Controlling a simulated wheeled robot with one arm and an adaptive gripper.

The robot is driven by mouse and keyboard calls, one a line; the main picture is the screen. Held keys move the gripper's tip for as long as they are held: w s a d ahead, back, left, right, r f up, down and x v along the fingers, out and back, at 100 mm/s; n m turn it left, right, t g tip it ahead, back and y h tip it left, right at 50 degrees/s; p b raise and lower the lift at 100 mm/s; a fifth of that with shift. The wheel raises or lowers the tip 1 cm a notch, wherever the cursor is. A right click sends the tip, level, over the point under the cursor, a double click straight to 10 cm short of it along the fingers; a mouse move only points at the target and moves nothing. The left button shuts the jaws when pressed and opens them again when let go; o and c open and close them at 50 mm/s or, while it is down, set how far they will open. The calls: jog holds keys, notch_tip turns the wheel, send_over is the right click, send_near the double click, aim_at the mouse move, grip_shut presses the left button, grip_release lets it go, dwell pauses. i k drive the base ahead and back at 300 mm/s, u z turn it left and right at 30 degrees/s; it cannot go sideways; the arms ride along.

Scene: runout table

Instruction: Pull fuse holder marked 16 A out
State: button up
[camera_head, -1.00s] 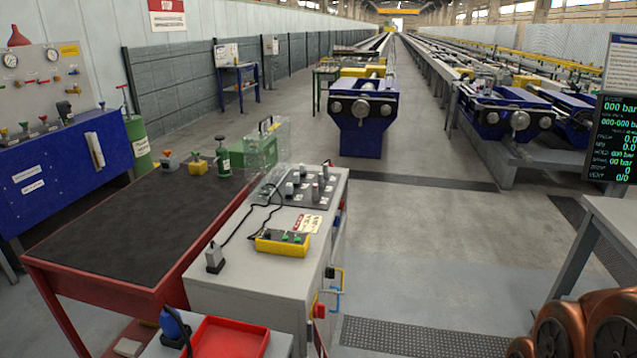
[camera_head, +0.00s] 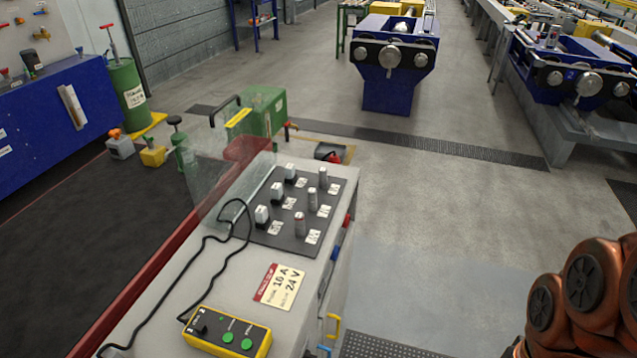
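A dark fuse panel (camera_head: 298,210) lies on top of the grey cabinet (camera_head: 170,315), near its far end. On its left side stand three white-topped holders with black bases: near (camera_head: 262,215), middle (camera_head: 277,191) and far (camera_head: 290,172). A card (camera_head: 280,286) in front of the panel reads 16 A and 24 V. My gripper is not in view; only copper-coloured arm links show at lower right.
A clear upright sheet (camera_head: 225,190) stands at the panel's left edge. A yellow control box (camera_head: 227,332) with a black cable lies nearer on the cabinet. A green box (camera_head: 262,110) stands behind. The floor right of the cabinet is open.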

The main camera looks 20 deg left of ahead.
aim_at(299, 217)
jog(key=i, duration=2.95)
jog(key=u, duration=5.75)
